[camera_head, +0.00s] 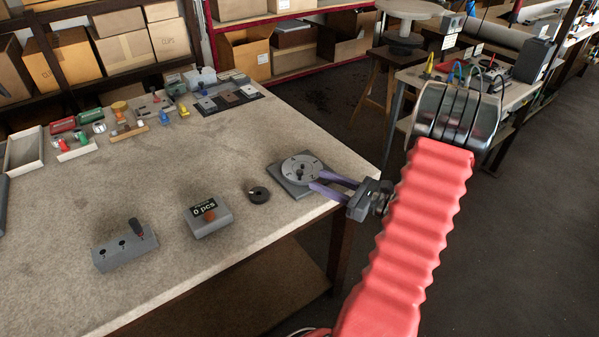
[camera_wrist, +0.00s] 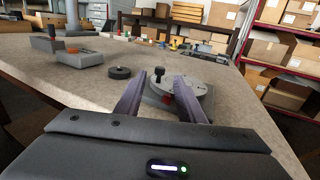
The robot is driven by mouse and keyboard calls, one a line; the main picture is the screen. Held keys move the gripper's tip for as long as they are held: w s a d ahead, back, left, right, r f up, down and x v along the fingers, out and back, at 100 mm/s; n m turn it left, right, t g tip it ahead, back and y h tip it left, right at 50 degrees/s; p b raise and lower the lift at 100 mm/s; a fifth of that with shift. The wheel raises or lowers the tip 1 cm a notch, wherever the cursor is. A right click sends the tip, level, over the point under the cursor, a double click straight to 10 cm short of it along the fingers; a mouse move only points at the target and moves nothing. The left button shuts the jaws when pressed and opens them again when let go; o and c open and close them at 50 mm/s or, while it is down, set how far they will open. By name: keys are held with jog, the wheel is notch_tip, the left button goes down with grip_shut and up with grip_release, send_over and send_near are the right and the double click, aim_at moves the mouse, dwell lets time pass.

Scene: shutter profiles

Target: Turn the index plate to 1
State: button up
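The index plate (camera_head: 303,164) is a round light-grey disc on a square grey base (camera_head: 283,180) near the table's right edge. Small dark marks sit on its face, too small to read. In the wrist view the disc (camera_wrist: 195,88) carries an upright black knob (camera_wrist: 160,72) on its near left side, with a red patch (camera_wrist: 168,98) below it. My gripper (camera_head: 315,182) reaches in from the right with two purple fingers spread apart. In the wrist view the gripper (camera_wrist: 159,77) has the knob showing between its fingertips; I cannot tell whether either finger touches it.
A black ring-shaped piece (camera_head: 258,193), a grey counter box (camera_head: 208,216) reading "0 pcs" and a grey switch box (camera_head: 124,248) stand left of the plate. Small parts and trays crowd the table's far side. The table (camera_head: 215,150) is bare between.

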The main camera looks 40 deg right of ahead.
aim_at(300, 171)
jog(key=x, duration=0.8)
jog(key=shift+w+a, duration=0.1)
jog(key=shift+w, duration=0.15)
grip_shut()
